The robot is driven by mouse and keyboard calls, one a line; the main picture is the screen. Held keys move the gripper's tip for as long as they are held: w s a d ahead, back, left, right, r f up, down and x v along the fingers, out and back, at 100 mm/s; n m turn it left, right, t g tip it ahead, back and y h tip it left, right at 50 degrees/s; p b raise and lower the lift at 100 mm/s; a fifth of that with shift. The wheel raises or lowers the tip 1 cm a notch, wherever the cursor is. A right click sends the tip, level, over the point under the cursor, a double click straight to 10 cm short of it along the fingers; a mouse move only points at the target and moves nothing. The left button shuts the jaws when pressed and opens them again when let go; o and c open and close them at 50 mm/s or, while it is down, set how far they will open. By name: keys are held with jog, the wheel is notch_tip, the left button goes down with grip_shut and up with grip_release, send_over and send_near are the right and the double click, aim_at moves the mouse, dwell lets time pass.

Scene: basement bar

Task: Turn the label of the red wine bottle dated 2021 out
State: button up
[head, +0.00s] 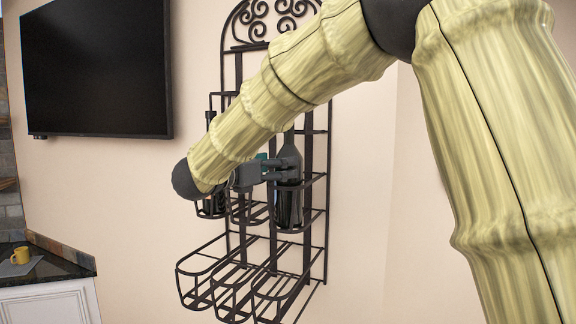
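A dark wine bottle (288,208) stands upright in the right holder of the upper row of a black wall rack (318,215). No label or date can be read on it. My gripper (288,170) is at this bottle's body, below the neck, with its fingers level and reaching across it from the left. Whether the fingers press on the glass cannot be made out. Another dark bottle (211,205) stands in the left holder, mostly hidden behind my arm.
The lower row of the rack (232,290) has empty wire holders. A black television (97,68) hangs on the wall to the left. My arm covers much of the right side.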

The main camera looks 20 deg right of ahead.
jog(key=d+b, duration=0.1)
jog(key=d, duration=0.1)
jog(key=d+r+b, duration=0.1)
jog(key=d, duration=0.1)
jog(key=shift+w, duration=0.2)
jog(key=shift+w+a+f, duration=0.1)
jog(key=shift+w+f, duration=0.15)
jog(key=shift+w, duration=0.1)
jog(key=c, duration=0.9)
jog(key=shift+s, duration=0.1)
jog(key=shift+c, duration=0.2)
jog(key=shift+n+t+y+b, duration=1.55)
jog(key=shift+t+b, duration=0.65)
jog(key=shift+b, duration=1.45)
jog(key=shift+f+n+t+y+b, duration=0.1)
jog(key=shift+n+t+y+b, duration=1.2)
jog(key=shift+b, duration=0.75)
jog(key=shift+n+y, duration=0.25)
jog(key=shift+y, duration=0.1)
